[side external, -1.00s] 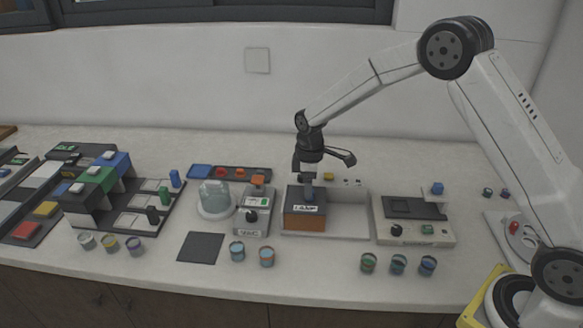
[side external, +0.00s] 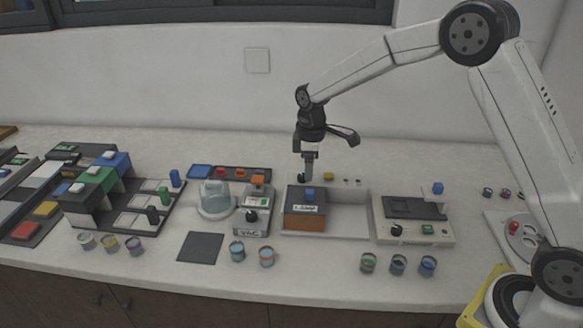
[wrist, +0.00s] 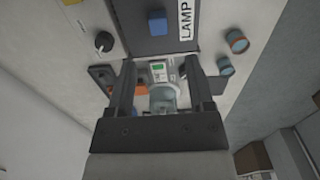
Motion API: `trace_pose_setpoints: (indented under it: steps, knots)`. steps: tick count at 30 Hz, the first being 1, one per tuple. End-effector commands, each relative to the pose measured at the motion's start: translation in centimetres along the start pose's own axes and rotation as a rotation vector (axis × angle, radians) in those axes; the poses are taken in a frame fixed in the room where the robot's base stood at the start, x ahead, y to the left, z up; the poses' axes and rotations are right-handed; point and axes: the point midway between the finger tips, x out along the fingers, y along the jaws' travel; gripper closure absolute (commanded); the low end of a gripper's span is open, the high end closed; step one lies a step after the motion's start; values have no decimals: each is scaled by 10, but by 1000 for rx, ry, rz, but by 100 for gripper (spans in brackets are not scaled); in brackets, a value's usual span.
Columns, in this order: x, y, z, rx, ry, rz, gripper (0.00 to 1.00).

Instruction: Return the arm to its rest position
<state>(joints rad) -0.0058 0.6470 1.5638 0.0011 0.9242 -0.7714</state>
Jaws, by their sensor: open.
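My gripper (side external: 309,178) hangs pointing down in the side external view, above and a little behind the brown box labelled LAMP (side external: 304,222). Its fingers are apart and empty in the wrist view (wrist: 161,72). The box has a dark top with a blue knob (side external: 309,194), and there is a gap between the knob and the fingers. The box sits in the left part of a pale tray (side external: 345,224). In the wrist view the box's dark top (wrist: 150,43) and blue knob (wrist: 157,22) lie beyond the fingertips.
Left of the tray stand a small labelled device (side external: 252,226) and a clear dome (side external: 215,198). A grey unit (side external: 412,233) stands to its right. Several small cups line the front, including one cup (side external: 368,263). The space above the bench is clear.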

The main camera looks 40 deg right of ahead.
Motion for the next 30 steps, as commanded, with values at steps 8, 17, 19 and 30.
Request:
trace_pose_setpoints:
  steps: [8,17,19,30]
  knots:
    - [-6,-18,19,105,23,20,32]
    - [-11,-59,62,325,78,55,32]
    - [-10,-70,74,378,92,62,32]
    - [-5,-128,135,650,174,85,32]
